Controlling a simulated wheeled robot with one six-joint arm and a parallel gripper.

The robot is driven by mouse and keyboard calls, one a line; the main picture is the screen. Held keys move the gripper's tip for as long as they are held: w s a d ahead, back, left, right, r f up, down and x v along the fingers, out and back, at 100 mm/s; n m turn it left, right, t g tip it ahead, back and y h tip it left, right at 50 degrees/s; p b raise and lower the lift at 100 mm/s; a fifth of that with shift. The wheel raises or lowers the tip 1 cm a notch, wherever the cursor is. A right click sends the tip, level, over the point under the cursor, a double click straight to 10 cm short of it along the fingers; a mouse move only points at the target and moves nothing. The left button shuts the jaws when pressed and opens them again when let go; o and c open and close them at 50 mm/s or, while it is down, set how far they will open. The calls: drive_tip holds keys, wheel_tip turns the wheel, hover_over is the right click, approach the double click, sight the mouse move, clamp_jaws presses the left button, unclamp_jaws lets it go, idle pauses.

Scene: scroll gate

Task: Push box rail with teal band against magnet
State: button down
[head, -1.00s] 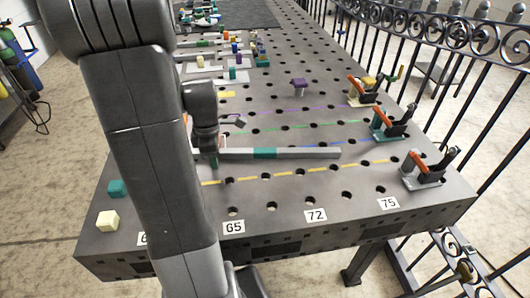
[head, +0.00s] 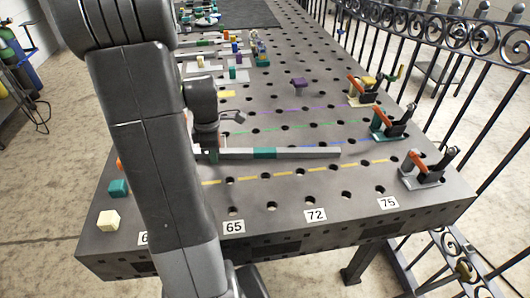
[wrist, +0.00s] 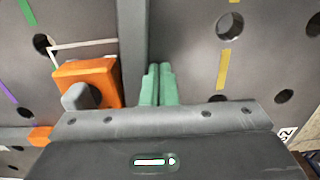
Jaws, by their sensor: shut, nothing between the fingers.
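The grey box rail (head: 310,153) with a teal band (head: 264,153) lies on the perforated table, running left to right in the head view; my arm hides what lies beyond its left end. In the wrist view the rail (wrist: 132,35) runs up the picture. My gripper (wrist: 159,68) is shut and empty, its green fingers close beside the rail's right side; I cannot tell whether they touch it. In the head view my gripper (head: 213,155) is at the rail's left part. An orange block (wrist: 90,80) with a grey rounded piece, possibly the magnet, is left of the rail in the wrist view.
A dashed yellow line (head: 285,173) runs along the near side of the rail. Toggle clamps with orange handles (head: 425,170) stand along the right side. A teal cube (head: 118,188) and a cream cube (head: 108,220) sit at the near left corner.

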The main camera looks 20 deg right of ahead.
drive_tip(key=shift+w, duration=0.3)
drive_tip(key=shift+d, duration=0.1)
drive_tip(key=shift+s+a, duration=0.2)
drive_tip(key=shift+s, duration=0.4)
drive_tip(key=shift+s+a, duration=0.2)
drive_tip(key=shift+s, duration=0.35)
wheel_tip(320, 180, up, 8)
drive_tip(key=p, duration=0.6)
drive_tip(key=shift+f, duration=0.15)
